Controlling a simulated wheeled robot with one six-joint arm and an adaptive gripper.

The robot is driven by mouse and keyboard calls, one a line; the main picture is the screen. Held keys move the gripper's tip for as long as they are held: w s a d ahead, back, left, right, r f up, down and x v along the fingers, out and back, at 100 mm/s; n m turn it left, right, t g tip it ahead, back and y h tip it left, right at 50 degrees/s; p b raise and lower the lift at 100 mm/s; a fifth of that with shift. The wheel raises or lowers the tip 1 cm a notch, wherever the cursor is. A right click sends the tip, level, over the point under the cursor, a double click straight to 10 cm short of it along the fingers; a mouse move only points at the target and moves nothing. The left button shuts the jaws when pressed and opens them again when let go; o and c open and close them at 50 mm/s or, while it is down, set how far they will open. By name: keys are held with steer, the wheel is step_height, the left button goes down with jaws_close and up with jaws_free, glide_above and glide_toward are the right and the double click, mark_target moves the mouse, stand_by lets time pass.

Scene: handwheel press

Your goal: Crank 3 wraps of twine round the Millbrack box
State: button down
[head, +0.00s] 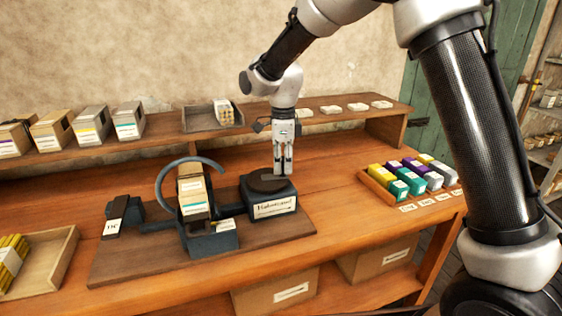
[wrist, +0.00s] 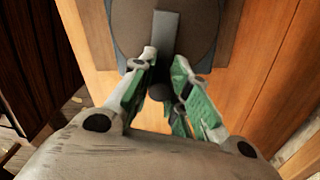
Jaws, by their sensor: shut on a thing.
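A tan box (head: 192,187) with a white label and a teal stripe stands inside the dark open ring (head: 160,183) of the winding machine; its name is too small to read. A dark block with a handwritten label (head: 275,209) sits right of it, with a round crank disc (head: 266,182) on top. My gripper (head: 282,170) points down at the disc's right side. In the wrist view my gripper (wrist: 164,82) is shut on the dark knob (wrist: 161,91) at the end of the crank bar (wrist: 165,38). No twine wraps can be made out on the box.
Several boxes (head: 88,120) stand on the back shelf, beside a tray (head: 200,117). A tray of coloured spools (head: 379,187) lies at the right. A wooden tray with yellow items (head: 55,262) is at the front left. Bare tabletop (head: 330,185) lies right of the machine.

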mark_target(281, 183)
steer(key=s+m, duration=0.1)
steer(key=m, duration=0.1)
steer(key=s+m, duration=0.1)
steer(key=m, duration=0.1)
steer(key=shift+s+a+m, duration=0.15)
steer(key=shift+s+m, duration=0.15)
steer(key=shift+m, duration=0.65)
steer(key=shift+s+a+m, duration=0.15)
steer(key=shift+s+m, duration=0.15)
steer(key=shift+m, duration=0.65)
steer(key=c, duration=1.3)
jaws_free()
step_height(281, 183, up, 12)
